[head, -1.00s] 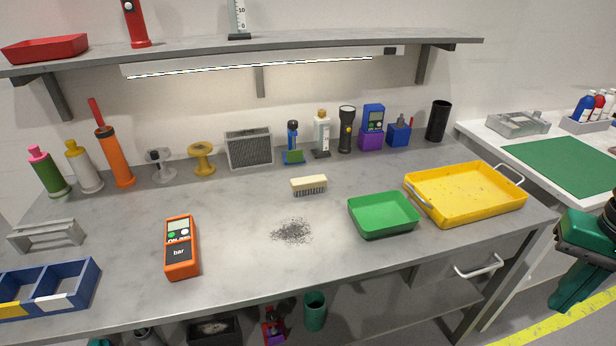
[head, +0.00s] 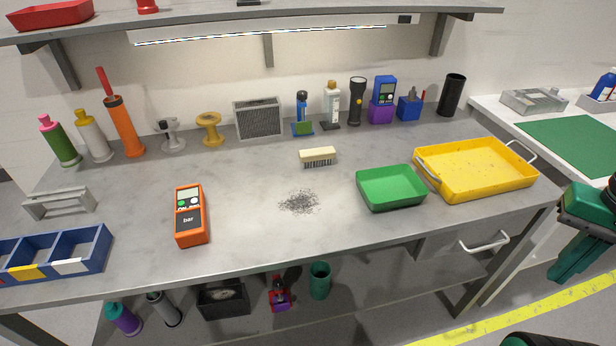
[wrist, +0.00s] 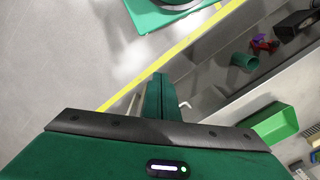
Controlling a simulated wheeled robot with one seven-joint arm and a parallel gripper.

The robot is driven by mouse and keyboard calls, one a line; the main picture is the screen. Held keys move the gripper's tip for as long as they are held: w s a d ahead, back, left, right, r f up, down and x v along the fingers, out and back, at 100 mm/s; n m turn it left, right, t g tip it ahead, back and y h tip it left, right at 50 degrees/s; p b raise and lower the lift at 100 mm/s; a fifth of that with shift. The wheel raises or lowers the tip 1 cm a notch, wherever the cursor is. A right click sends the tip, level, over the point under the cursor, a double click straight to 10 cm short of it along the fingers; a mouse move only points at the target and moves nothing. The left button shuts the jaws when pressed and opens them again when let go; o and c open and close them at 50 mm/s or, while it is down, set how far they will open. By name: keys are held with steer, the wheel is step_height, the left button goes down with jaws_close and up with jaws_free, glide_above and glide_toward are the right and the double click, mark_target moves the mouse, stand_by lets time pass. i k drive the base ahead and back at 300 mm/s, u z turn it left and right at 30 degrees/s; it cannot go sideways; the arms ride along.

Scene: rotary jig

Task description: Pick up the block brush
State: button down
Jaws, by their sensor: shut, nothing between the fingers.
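The block brush (head: 317,157) has a pale block on top and dark bristles pointing down. It stands on the grey workbench (head: 245,195) in the head view, behind a patch of dark filings (head: 299,201). My gripper (head: 567,272) is at the right edge of the head view, beyond the bench's right end and far from the brush. In the wrist view its green fingers (wrist: 158,92) are together with nothing between them.
A green tray (head: 391,188) and a yellow tray (head: 476,170) lie right of the brush. An orange meter (head: 191,215) lies left. Bottles and tools line the back, under a shelf (head: 330,22).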

mark_target(308, 158)
steer(key=z, duration=0.05)
steer(key=k, duration=1.1)
steer(key=u, duration=0.75)
steer(key=i, duration=1.75)
steer(key=z, duration=0.55)
